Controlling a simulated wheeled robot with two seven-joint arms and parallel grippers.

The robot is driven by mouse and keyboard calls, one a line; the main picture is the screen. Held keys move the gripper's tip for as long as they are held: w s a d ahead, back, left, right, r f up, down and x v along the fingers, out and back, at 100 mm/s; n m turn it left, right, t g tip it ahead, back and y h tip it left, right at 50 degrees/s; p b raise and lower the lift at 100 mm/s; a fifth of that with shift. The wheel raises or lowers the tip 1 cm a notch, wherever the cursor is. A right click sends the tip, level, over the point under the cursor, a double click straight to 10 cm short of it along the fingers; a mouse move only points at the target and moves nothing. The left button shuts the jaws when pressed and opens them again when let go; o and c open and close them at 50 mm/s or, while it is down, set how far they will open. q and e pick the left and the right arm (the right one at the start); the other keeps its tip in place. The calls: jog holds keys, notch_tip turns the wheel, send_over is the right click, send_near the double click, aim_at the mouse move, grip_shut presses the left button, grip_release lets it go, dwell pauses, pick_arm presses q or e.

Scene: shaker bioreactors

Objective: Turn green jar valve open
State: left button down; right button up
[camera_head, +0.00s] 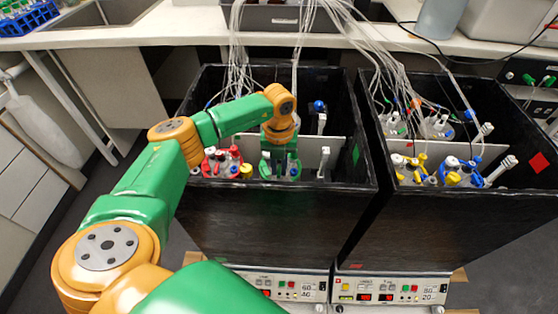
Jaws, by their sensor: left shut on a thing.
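The green-ringed jar (294,170) stands in the front right part of the left black box in the head view. My left arm comes in from the left, and its gripper (280,163) points down over this jar. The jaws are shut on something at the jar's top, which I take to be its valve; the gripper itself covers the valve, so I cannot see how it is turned. My right gripper is not in view.
A red-ringed jar (222,164) stands close left of the gripper. The left black box (280,215) has high walls. A second box (430,220) at right holds jars with yellow and blue rings. Tubes (300,30) hang down from the bench behind.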

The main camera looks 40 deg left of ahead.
aim_at(279, 170)
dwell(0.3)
pick_arm(q)
jog(key=c, duration=1.1)
grip_release()
jog(key=shift+r, duration=0.1)
notch_tip(279, 170, up, 7)
